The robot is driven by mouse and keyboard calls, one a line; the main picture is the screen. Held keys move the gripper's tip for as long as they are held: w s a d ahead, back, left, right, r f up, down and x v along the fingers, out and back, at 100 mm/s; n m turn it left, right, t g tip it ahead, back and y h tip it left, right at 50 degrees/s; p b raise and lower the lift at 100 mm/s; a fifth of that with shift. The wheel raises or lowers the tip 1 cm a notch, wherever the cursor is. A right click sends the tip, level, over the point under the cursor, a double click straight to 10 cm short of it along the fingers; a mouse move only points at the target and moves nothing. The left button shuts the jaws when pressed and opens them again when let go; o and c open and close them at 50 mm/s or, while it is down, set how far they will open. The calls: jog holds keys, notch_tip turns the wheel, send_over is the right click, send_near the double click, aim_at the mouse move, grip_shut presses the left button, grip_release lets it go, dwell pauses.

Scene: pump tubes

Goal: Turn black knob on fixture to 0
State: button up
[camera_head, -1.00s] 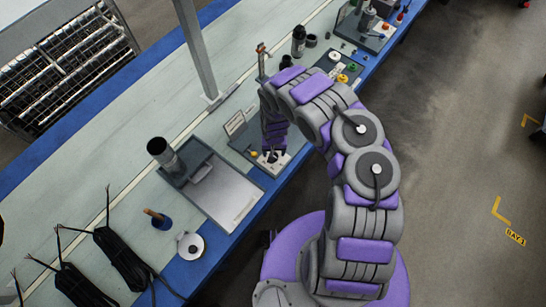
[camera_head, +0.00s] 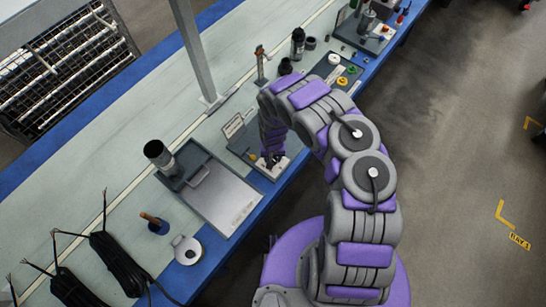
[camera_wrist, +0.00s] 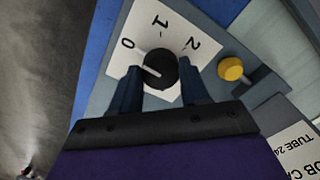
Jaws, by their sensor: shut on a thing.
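The black knob (camera_wrist: 160,68) sits on a white dial plate (camera_wrist: 148,28) marked 0, 1 and 2 in the wrist view. A white mark on the knob lies at its left side, nearer to 0 than to 1 or 2. My gripper (camera_wrist: 160,84) is shut on the knob, with one dark finger on each side of it. In the head view my gripper (camera_head: 272,158) reaches down over the fixture (camera_head: 239,139), and it hides the knob there.
A yellow knob (camera_wrist: 231,69) is just right of the dial in the wrist view. The grey tray (camera_head: 222,196) with a dark cylinder (camera_head: 156,152) stands to the left on the bench. Small coloured parts (camera_head: 343,82) lie farther back. The bench's blue edge (camera_head: 259,207) is close.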

jog(key=shift+a, duration=0.15)
jog(key=c, duration=0.3)
jog(key=shift+n, duration=0.5)
jog(key=shift+c, duration=0.2)
jog(key=o, duration=1.1)
jog(key=shift+c, duration=0.2)
jog(key=shift+p, duration=0.3)
notch_tip(320, 180, up, 17)
jog(key=p, duration=1)
jog(key=shift+r, duration=0.15)
